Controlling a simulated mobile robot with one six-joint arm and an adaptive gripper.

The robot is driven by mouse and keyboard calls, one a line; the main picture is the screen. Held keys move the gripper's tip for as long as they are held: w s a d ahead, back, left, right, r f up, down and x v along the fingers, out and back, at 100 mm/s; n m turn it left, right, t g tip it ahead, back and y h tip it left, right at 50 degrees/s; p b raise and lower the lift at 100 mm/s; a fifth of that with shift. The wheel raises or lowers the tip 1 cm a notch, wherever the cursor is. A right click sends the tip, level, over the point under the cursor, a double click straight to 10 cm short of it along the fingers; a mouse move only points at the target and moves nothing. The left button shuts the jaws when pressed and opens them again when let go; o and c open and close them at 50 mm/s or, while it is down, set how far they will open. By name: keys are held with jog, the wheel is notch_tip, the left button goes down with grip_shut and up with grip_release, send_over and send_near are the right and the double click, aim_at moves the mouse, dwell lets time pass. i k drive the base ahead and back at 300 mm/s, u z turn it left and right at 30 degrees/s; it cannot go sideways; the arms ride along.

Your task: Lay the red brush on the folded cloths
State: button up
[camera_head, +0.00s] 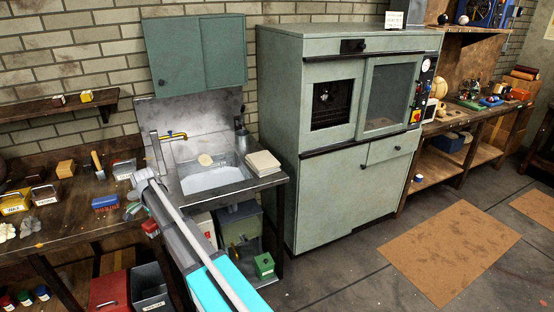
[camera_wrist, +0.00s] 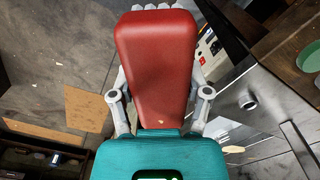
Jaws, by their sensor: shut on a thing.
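The red brush (camera_wrist: 157,65) fills the middle of the wrist view, held between the two fingers of my gripper (camera_wrist: 160,95). Its smooth red back faces the camera; its underside is hidden. In the head view a small red part of it (camera_head: 150,226) shows beside my gripper (camera_head: 138,211), in front of the workbench and left of the sink. The folded cloths (camera_head: 263,162) form a pale stack on the counter right of the sink. My gripper is well to the left of them and apart from them.
The sink (camera_head: 212,180) with a yellow-handled tap (camera_head: 176,136) lies between my gripper and the cloths. A tall green cabinet (camera_head: 340,130) stands just right of the cloths. The workbench (camera_head: 75,215) on the left holds a yellow box (camera_head: 15,202) and a blue-and-red block (camera_head: 105,203).

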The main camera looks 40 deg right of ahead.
aim_at(265, 162)
jog(key=u, duration=2.3)
jog(key=i, duration=0.05)
jog(key=z, duration=3.4)
